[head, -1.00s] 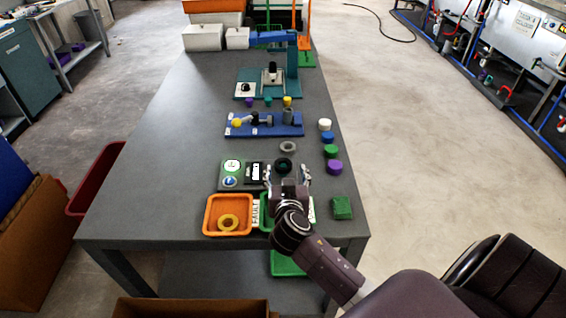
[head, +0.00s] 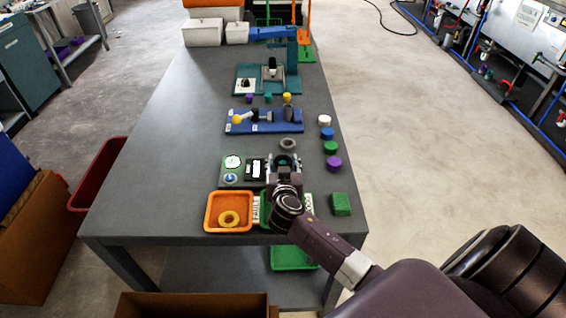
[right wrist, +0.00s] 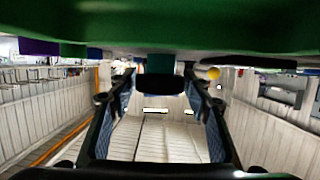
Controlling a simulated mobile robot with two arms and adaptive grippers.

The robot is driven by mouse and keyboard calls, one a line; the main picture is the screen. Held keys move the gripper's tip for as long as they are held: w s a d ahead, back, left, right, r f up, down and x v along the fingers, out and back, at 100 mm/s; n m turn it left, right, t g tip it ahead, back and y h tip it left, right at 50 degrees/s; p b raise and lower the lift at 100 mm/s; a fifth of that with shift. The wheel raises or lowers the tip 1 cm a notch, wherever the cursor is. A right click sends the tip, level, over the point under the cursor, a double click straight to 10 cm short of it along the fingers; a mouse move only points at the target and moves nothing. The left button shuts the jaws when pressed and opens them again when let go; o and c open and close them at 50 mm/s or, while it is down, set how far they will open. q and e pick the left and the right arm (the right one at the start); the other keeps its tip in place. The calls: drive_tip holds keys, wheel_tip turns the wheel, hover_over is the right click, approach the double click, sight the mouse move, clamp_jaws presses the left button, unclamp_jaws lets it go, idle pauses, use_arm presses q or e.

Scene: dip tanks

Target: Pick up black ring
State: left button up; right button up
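The black ring (head: 284,159) shows as a dark round shape between the fingers of my right gripper (head: 284,165), on or just above the grey panel near the table's front. In the right wrist view, a dark rounded piece (right wrist: 160,88), apparently the ring, sits between the two fingers (right wrist: 160,80) with gaps on both sides. The right gripper looks open around it, with no clear contact. The gripper hides part of the panel and the ring's lower edge. My left gripper is not in view.
A grey ring (head: 288,144) lies just beyond. A green block (head: 341,204) and several coloured caps line the right side. A blue fixture (head: 262,127) stands farther back.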

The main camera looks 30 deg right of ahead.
drive_tip(key=c, duration=1)
drive_tip(key=shift+r, duration=0.1)
